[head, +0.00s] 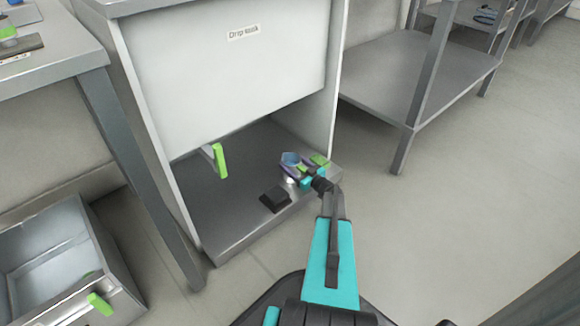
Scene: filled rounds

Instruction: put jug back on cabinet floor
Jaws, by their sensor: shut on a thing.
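The jug (290,158) is a small blue-grey vessel with a bluish opening, at the right front of the open cabinet. My gripper (303,172) is shut on the jug, reaching in from the front right. Bright green parts show beside the jug at the jaws, and I cannot tell which belong to the jug. The cabinet floor (235,199) is a grey metal shelf under the white front panel. The jug is over or on this floor near its right front edge; I cannot tell whether it touches. The jug's lower part is mostly hidden by my gripper.
A small black block (275,199) sits near the front edge, left of my gripper. A bright green handle (220,161) stands farther back at left. The white panel (228,75) overhangs the opening. An open metal drawer (65,262) is at lower left; a metal rack (415,80) is at right.

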